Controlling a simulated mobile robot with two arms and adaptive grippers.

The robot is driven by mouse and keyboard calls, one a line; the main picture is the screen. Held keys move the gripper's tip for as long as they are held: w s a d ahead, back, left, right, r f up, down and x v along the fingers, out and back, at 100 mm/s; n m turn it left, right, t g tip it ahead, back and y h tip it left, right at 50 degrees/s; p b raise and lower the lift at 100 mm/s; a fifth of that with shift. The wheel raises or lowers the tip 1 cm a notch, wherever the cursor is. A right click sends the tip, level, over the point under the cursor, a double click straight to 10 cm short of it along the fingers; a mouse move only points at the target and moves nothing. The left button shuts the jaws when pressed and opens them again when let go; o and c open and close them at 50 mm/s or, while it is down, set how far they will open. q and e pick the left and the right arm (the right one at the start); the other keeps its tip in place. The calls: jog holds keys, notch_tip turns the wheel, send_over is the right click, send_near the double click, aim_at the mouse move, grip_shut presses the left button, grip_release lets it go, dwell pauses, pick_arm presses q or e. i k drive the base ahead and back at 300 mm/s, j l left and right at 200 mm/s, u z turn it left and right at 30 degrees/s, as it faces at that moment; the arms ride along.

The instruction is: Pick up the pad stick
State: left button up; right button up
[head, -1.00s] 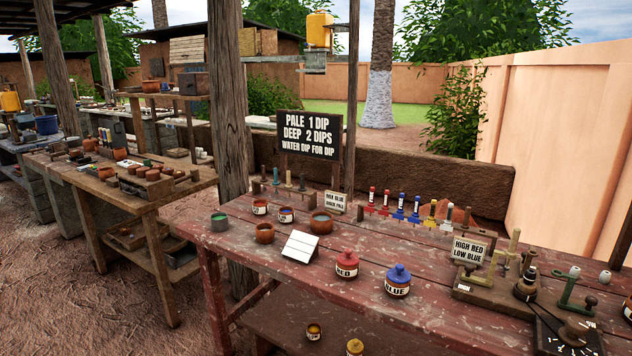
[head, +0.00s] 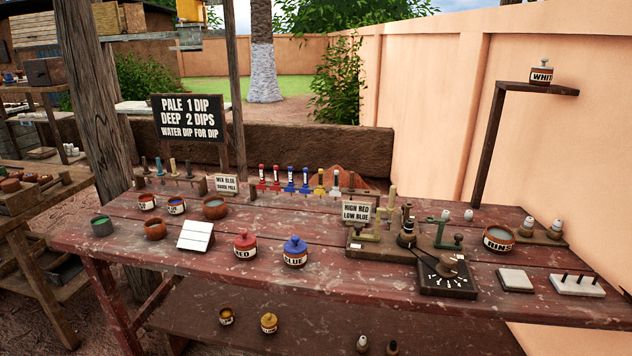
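No stick is labelled as the pad stick, so I cannot tell for sure which one it is. Several slim upright sticks stand in a low wooden rack (head: 201,187) at the back left of the red table; one is teal (head: 159,166) and one is tan (head: 173,167). A longer row to its right holds upright tools with red (head: 262,177), blue (head: 290,180), yellow (head: 320,183) and white (head: 336,184) parts. Neither of my grippers is in view.
The worn red table (head: 345,287) carries a red jar (head: 245,244), a blue jar (head: 295,252), a white tilted tile (head: 195,235), small pots and a rinse bowl (head: 498,238). A post with a shelf (head: 488,145) stands at the right. The table's front strip is mostly clear.

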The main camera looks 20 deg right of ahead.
aim_at(390, 207)
jog(key=z, duration=1.85)
jog(key=j+z, duration=0.4)
jog(key=j, duration=0.75)
jog(key=i, duration=0.05)
